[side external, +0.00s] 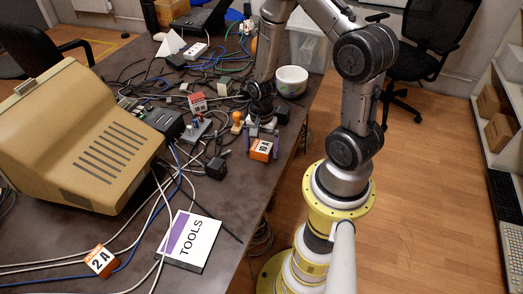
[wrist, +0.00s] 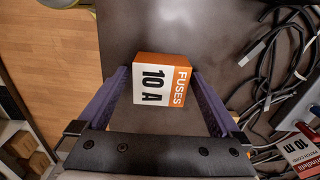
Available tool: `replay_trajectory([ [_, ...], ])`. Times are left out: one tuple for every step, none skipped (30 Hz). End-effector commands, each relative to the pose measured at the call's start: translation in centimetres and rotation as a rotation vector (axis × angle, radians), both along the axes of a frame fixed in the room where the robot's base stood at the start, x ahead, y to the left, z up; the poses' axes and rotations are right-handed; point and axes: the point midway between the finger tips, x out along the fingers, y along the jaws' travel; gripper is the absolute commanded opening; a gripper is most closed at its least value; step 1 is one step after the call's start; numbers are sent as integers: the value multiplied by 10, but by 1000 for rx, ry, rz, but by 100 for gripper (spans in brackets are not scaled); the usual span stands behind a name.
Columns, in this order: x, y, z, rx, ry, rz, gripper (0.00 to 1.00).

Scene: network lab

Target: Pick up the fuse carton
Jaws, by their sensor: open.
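The fuse carton (wrist: 163,82) is a small orange and white box marked "FUSES 10 A" in the wrist view. It also shows in the side view (side external: 261,150) on the dark table near its right edge. My gripper (wrist: 160,76) is open, with one purple finger on each side of the carton. Both fingers look close to its sides; I cannot tell whether they touch it. In the side view my gripper (side external: 262,141) is low at the table, around the carton. Another orange and white carton (side external: 101,261), marked "2 A", lies at the front left.
A red and white box (side external: 197,102) stands behind, left of my gripper. Tangled cables (wrist: 279,65) and dark adapters (side external: 215,167) lie nearby. A white bowl (side external: 291,81) stands at the table's right edge. A beige monitor (side external: 85,135) and a TOOLS box (side external: 190,241) are at the left and front.

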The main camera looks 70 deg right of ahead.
Motion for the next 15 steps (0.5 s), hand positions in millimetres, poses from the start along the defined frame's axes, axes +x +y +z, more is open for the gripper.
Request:
replay_trajectory([
  [0, 0, 0, 0, 0, 0, 100],
  [0, 0, 0, 0, -1, 0, 100],
  [0, 0, 0, 0, -1, 0, 100],
  [0, 0, 0, 0, -1, 0, 100],
  [0, 0, 0, 0, -1, 0, 100],
  [0, 0, 0, 0, -1, 0, 95],
  [0, 0, 0, 0, -1, 0, 89],
  [0, 0, 0, 0, -1, 0, 84],
  [0, 0, 0, -1, -1, 0, 77],
  [0, 0, 0, -1, -1, 0, 71],
  [0, 0, 0, -1, -1, 0, 66],
  [0, 0, 0, -1, -1, 0, 59],
  [0, 0, 0, -1, -1, 0, 53],
  [0, 0, 0, -1, -1, 0, 48],
  [0, 0, 0, -1, -1, 0, 41],
])
